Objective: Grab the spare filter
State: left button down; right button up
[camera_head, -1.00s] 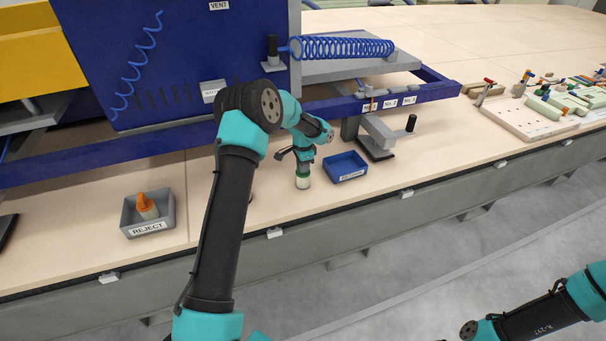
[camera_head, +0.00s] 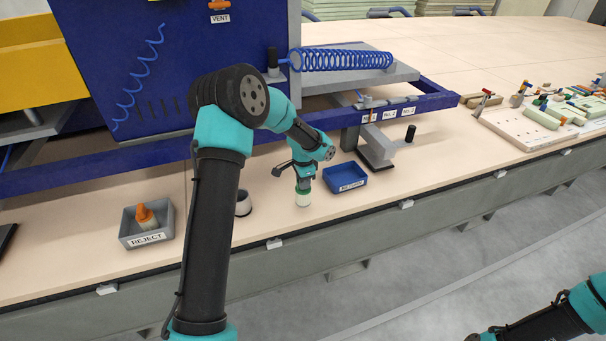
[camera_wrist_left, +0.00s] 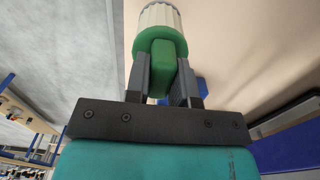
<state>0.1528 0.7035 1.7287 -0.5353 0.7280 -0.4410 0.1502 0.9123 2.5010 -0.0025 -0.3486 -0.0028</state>
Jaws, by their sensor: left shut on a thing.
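A white ribbed cylinder with a green top (camera_head: 303,198), which looks like the spare filter, is upright at the tabletop in the head view. I cannot tell if its base touches the table. My left gripper (camera_head: 304,187) is above it, shut on its green grip. The left wrist view shows the green grip (camera_wrist_left: 162,62) between both fingers and the white ribbed body beyond.
A small blue tray (camera_head: 345,178) stands just right of the filter. A dark-rimmed round cup (camera_head: 243,204) is left of it, partly behind my arm. A grey REJECT tray (camera_head: 128,232) holds an orange-topped filter (camera_head: 147,217). A grey clamp stand (camera_head: 378,150) is behind.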

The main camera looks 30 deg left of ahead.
aim_at(304, 196)
pick_arm(q)
jog(key=s+d, duration=0.4)
jog(key=s, duration=0.3)
jog(key=shift+s+d+r, duration=0.15)
jog(key=shift+d+r, duration=0.1)
jog(key=shift+r, duration=0.15)
